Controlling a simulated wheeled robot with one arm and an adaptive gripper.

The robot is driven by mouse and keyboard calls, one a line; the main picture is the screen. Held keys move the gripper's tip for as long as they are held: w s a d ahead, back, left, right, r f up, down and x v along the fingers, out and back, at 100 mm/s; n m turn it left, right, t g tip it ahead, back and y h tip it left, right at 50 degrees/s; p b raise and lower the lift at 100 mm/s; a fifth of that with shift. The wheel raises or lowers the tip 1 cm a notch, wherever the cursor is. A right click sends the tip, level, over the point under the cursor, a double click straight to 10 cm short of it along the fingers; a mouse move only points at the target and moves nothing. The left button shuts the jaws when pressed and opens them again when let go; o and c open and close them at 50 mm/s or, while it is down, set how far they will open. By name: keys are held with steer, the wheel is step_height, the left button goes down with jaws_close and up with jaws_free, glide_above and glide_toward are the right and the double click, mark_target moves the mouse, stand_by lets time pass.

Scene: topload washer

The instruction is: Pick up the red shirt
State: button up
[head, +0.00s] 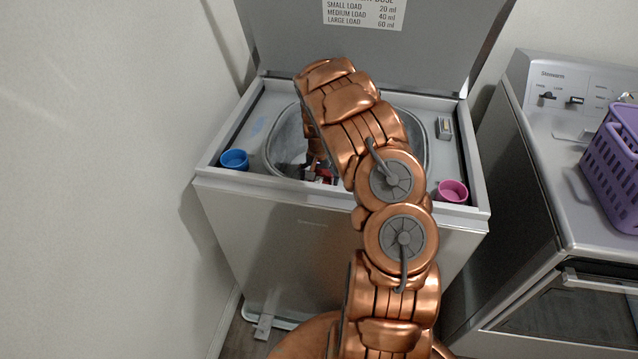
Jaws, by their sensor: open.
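The open topload washer (300,220) stands in front of me with its lid raised. A small patch of red cloth (326,174), likely the red shirt, shows low in the grey drum (283,145). My arm bends over the front rim, and my gripper (314,174) is down inside the drum, open, close to the red patch. My arm hides most of the drum, and I cannot tell whether the fingers touch the cloth.
A blue cup (234,159) sits on the washer's front left corner and a pink cup (453,191) on its front right. A second appliance (545,190) with a purple basket (612,165) stands at right. A wall is close on the left.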

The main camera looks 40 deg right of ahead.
steer(key=shift+f, duration=0.15)
steer(key=c, duration=1.5)
